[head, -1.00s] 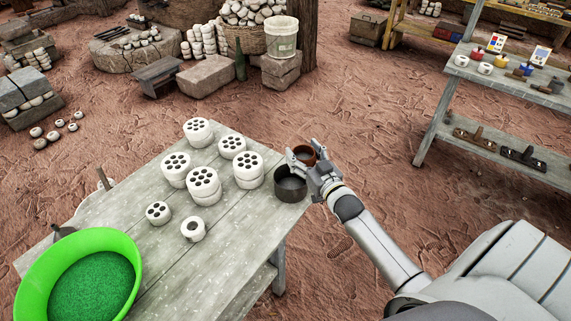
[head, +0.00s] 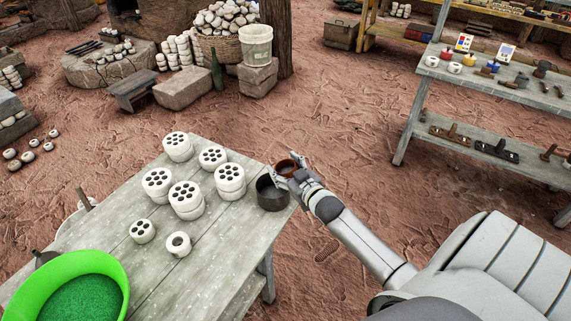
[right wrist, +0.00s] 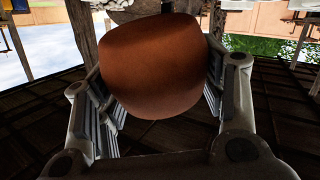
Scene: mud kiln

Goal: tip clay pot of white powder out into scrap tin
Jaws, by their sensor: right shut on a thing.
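The small reddish-brown clay pot (head: 286,167) is held in my right gripper (head: 285,175), just above and beyond the scrap tin's rim. In the right wrist view the pot (right wrist: 155,65) fills the space between both fingers. Its mouth and any white powder inside cannot be made out. The dark round scrap tin (head: 272,197) stands at the right corner of the grey wooden table. The gripper partly overlaps the tin's far right rim. The tin's inside looks dark. My left gripper does not show.
Several white pieces with dark holes stand on the table (head: 150,255), left of the tin; the nearest tall one is close (head: 230,181). A bright green bowl (head: 115,268) of green material sits at the table's left. Shelves (head: 470,135) stand farther right, across open ground.

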